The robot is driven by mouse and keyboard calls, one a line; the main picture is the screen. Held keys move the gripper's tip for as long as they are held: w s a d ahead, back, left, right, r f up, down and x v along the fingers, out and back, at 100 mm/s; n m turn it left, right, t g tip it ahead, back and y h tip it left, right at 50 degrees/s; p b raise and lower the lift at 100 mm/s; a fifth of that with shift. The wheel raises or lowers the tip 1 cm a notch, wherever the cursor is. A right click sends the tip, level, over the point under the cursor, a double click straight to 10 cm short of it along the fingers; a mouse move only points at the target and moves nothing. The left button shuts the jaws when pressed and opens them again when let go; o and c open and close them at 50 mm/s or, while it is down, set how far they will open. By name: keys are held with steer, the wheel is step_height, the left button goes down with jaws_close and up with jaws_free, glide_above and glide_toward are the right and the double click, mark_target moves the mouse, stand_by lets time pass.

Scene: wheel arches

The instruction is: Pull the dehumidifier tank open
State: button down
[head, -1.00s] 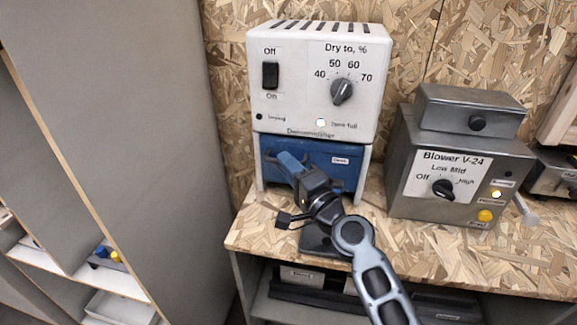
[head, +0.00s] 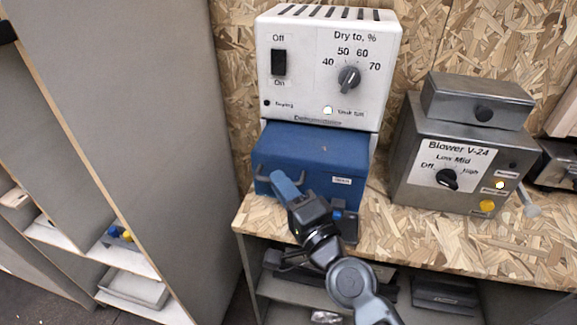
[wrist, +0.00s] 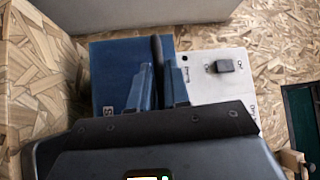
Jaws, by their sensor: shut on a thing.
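The dehumidifier (head: 325,60) is a white box with a switch and a dial, standing at the back of the chipboard bench. Its blue tank (head: 320,150) sticks out of the lower part toward me, with its top exposed. My gripper (head: 280,182) is at the front of the tank, shut on the dark tank handle (wrist: 157,52). In the wrist view the handle stands between the two blue fingers, with the blue tank (wrist: 107,75) beside it and the white housing (wrist: 215,75) to the right. The fingers hide part of the handle.
A grey Blower V-24 (head: 455,160) stands on the bench (head: 400,235) to the right, with a grey box on top. A tall grey panel (head: 130,110) stands on the left. Shelves under the bench hold dark boxes.

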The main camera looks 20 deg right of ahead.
steer(key=shift+s+a+f, duration=0.1)
steer(key=shift+s, duration=0.05)
steer(key=c, duration=1.2)
jaws_free()
steer(key=shift+o, duration=0.2)
steer(key=b+v, duration=0.3)
steer(key=v, duration=0.4)
steer(key=shift+s, duration=0.4)
